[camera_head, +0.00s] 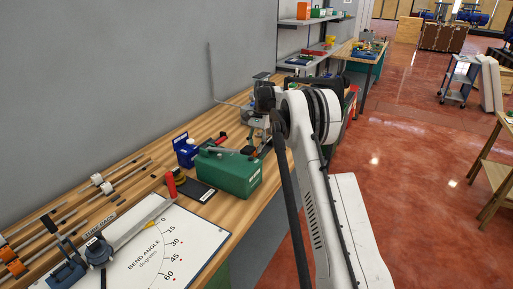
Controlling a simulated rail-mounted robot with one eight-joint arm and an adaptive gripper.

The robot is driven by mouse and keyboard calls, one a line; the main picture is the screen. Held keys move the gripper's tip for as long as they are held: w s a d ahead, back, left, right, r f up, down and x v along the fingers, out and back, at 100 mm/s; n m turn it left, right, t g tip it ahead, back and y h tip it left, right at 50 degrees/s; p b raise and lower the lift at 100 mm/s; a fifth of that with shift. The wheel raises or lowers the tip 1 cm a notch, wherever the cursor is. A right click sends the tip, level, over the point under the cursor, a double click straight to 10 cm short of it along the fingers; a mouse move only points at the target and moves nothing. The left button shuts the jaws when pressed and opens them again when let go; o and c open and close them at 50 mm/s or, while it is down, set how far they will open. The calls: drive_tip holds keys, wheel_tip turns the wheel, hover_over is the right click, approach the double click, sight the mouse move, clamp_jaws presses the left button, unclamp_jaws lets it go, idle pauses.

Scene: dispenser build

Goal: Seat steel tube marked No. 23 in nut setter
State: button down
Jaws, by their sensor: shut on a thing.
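A thin grey steel tube (211,72) with a bend near its lower end shows against the wall at the back of the bench. Its long leg stands nearly upright, and its short leg runs right toward a grey bench device (236,115), which may be the nut setter. My gripper (266,128) is at the end of my white and black arm, beside this device. It appears shut on the tube, but its fingertips are small and partly hidden. I cannot read the No. 23 mark or tell whether the tube's end is inside the device.
A green case (235,176), a blue container (185,151) and a black tray (197,191) stand before the device. A bend-angle board (160,250) and tube rack (100,222) fill the near bench. Shelves (300,50) and another bench stand behind.

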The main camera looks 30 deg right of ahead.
drive_tip(key=shift+s+a+b, duration=0.3)
drive_tip(key=shift+s+a, duration=0.15)
drive_tip(key=shift+a, duration=0.2)
drive_tip(key=c, duration=1.2)
unclamp_jaws()
drive_tip(key=shift+r+p, duration=1.2)
drive_tip(key=shift+r, duration=2.3)
